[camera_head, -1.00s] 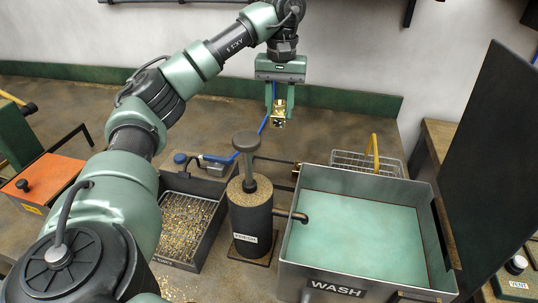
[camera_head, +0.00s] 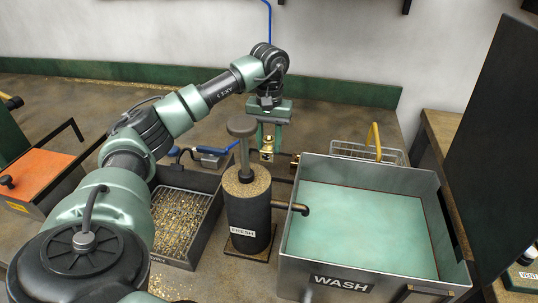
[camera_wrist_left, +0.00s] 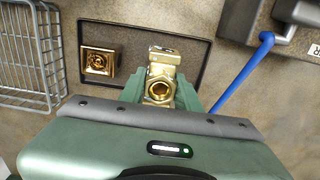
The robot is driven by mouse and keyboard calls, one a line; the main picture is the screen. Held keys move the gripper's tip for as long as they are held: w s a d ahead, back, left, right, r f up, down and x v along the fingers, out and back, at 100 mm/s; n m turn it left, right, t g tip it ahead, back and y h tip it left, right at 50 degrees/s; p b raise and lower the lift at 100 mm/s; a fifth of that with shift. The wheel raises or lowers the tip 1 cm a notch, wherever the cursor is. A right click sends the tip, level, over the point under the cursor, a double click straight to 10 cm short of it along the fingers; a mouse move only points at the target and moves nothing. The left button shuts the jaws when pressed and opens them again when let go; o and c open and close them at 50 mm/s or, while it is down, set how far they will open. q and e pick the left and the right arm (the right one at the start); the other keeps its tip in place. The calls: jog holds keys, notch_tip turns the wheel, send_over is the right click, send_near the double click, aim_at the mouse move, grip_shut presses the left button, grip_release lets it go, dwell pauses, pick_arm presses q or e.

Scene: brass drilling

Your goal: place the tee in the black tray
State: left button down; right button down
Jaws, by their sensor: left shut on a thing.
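My left gripper (camera_head: 267,145) is shut on the brass tee (camera_head: 267,155), behind the dark cylinder marked FRESH. In the left wrist view the tee (camera_wrist_left: 161,86) sits between the two green fingers (camera_wrist_left: 160,92), with a round threaded opening facing the camera. The black tray (camera_wrist_left: 140,29) is a shallow, dark-rimmed rectangle below the tee. A square brass fitting (camera_wrist_left: 98,62) stands in its left part. The tee overlaps the tray's right part in this view; I cannot tell whether it touches the floor. My right gripper is not in view.
The FRESH cylinder (camera_head: 248,210) stands in front of the gripper. The WASH basin (camera_head: 360,225) is to the right, with a wire basket (camera_head: 345,150) behind it. A chip bin (camera_head: 180,215) is left. A blue lever (camera_wrist_left: 240,75) lies right of the tee.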

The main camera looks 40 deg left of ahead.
aim_at(269, 138)
pick_arm(q)
jog(key=shift+f, duration=2.2)
jog(key=shift+f, duration=0.15)
jog(key=c, duration=1)
grip_release()
notch_tip(269, 138, up, 12)
jog(key=shift+r+b, duration=0.2)
jog(key=shift+b, duration=0.1)
